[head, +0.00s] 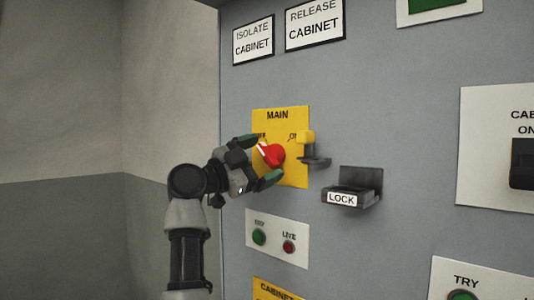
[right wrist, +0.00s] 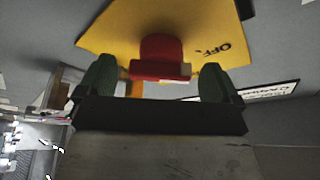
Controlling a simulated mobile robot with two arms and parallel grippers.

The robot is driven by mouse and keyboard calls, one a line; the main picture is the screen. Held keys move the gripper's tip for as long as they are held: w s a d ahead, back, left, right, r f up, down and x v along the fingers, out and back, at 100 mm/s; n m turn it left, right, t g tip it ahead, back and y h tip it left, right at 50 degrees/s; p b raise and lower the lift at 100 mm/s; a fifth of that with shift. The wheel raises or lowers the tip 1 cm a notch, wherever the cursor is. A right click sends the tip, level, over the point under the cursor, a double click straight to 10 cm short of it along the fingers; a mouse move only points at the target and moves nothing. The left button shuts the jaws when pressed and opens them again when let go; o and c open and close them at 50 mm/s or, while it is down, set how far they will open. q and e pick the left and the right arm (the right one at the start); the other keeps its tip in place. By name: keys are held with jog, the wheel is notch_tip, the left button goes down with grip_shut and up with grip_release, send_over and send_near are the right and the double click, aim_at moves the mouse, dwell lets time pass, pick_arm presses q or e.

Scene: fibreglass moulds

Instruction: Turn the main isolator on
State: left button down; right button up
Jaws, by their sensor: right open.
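The main isolator is a red rotary knob (head: 273,155) on a yellow plate (head: 295,176) marked MAIN. A white mark on the knob points up and left, towards the partly covered label on that side; the ON label is at the upper right. My right gripper (head: 259,161) is open, with one green-padded finger above and one below the knob. In the right wrist view the red knob (right wrist: 160,58) sits between the two fingers (right wrist: 158,80), with gaps visible on both sides; the OFF label shows beside it. My left gripper is not in view.
A dark LOCK bracket (head: 360,183) juts out at the lower right. A TRY/LIVE plate (head: 272,246) is below. Free room lies left of the cabinet.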

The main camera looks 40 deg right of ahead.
jog(key=shift+x, duration=0.9)
jog(key=shift+c, duration=0.3)
jog(key=c, duration=0.9)
jog(key=shift+o, duration=0.2)
